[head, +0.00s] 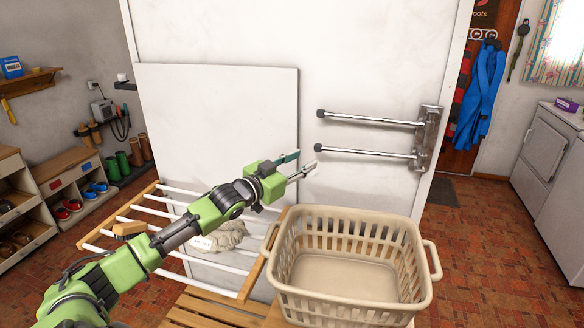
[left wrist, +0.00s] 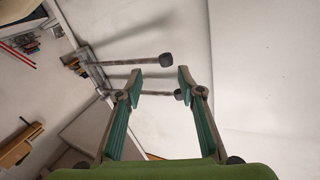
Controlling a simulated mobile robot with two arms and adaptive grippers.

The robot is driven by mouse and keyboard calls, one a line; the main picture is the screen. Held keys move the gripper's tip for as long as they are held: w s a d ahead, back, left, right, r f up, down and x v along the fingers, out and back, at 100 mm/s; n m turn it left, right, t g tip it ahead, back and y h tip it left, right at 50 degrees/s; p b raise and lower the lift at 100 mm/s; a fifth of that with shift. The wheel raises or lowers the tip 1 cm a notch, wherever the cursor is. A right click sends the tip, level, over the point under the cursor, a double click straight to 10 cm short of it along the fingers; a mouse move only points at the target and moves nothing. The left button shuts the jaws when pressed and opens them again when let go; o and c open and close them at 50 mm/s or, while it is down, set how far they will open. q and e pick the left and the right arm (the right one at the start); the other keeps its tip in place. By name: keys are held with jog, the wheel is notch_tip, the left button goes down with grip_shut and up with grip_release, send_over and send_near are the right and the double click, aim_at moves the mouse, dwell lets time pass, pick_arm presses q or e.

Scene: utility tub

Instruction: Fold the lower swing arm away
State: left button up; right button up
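The lower swing arm (head: 365,153) is a thin metal bar with a dark end cap. It sticks out leftward from a metal wall bracket (head: 427,138), below the similar upper swing arm (head: 370,119). My left gripper (head: 304,163) is open, just left of and slightly below the lower arm's cap in the head view. In the left wrist view my left gripper (left wrist: 158,74) has its fingers spread. One capped bar (left wrist: 150,93) shows behind or between them, another (left wrist: 130,62) beyond the tips. I cannot tell whether any finger touches a bar. My right gripper is out of view.
A beige laundry basket (head: 428,275) stands on a slatted wooden bench (head: 225,310) below the swing arms. A drying rack (head: 130,222) with a brush (head: 128,229) and a bundled cloth (head: 225,235) lies under my left arm. The wall around the bars is clear.

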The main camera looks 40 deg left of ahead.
pick_arm(q)
jog(key=s, duration=0.3)
jog(key=shift+s, duration=0.35)
dwell(0.4)
